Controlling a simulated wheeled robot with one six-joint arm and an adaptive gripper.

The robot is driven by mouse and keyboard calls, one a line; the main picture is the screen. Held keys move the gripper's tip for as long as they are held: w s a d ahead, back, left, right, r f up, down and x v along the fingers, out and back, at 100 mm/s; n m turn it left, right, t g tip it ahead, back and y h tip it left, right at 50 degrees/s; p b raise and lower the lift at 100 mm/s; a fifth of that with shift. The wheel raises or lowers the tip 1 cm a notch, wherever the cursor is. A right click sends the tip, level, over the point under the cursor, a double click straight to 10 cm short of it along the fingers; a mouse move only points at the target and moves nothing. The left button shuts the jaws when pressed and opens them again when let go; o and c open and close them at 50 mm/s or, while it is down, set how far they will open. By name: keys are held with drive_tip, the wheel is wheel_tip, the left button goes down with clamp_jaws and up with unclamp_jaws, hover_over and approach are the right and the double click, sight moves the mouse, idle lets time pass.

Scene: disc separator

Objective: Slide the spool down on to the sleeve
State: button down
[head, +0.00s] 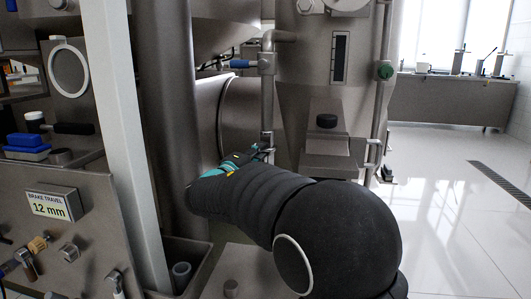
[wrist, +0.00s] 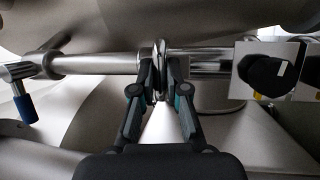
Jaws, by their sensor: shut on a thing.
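My gripper (wrist: 160,90) is shut on the spool (wrist: 161,58), a shiny metal piece with thin round flanges, in the middle of the wrist view. A finger lies on each side of its rim. The spool is in line with a metal pipe (wrist: 100,62) that runs across the wrist view and stands upright in the head view (head: 267,105). A bright tube section (wrist: 208,60) lies just right of the spool; I cannot tell whether this is the sleeve or whether they touch. In the head view my gripper (head: 258,154) is at the pipe's lower part, and the spool is hidden.
A blue-handled valve (head: 240,63) branches off above the spool. A metal box with a black knob (head: 327,120) stands right of the pipe. Large steel vessels (head: 325,75) are close behind. A panel (head: 60,220) and a pale post (head: 125,130) stand left. Open floor lies right.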

drive_tip(key=c, duration=1.2)
unclamp_jaws()
drive_tip(key=shift+f, duration=0.45)
drive_tip(key=shift+r, duration=0.15)
drive_tip(key=shift+s, duration=0.1)
drive_tip(key=v, duration=1.2)
